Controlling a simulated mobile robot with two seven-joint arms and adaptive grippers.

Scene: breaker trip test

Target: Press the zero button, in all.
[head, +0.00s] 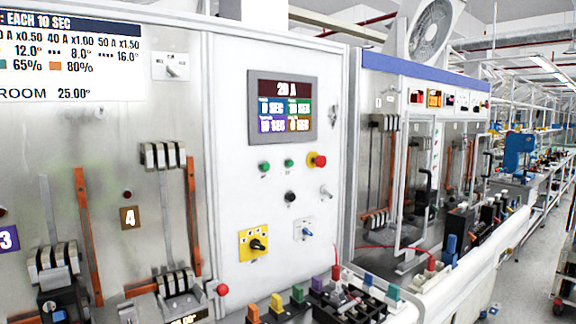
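A white control panel (240,220) stands in the middle of the head view. It carries two small green buttons (264,167), a red mushroom button (318,160) on a yellow base, and a round black button or knob (290,196). Below are a yellow plate with a black rotary knob (258,244) and a small blue-tipped switch (307,232). The labels are too small to read, so I cannot tell which is the zero button. A screen (284,107) above them reads 20 A. Neither of my grippers is in view.
Left of the panel is a metal test bay with orange bars (88,235) and a plate marked 4 (130,217). A red button (222,289) sits low at its edge. Colored terminals (276,303) line the front ledge. An aisle (530,250) runs along the right.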

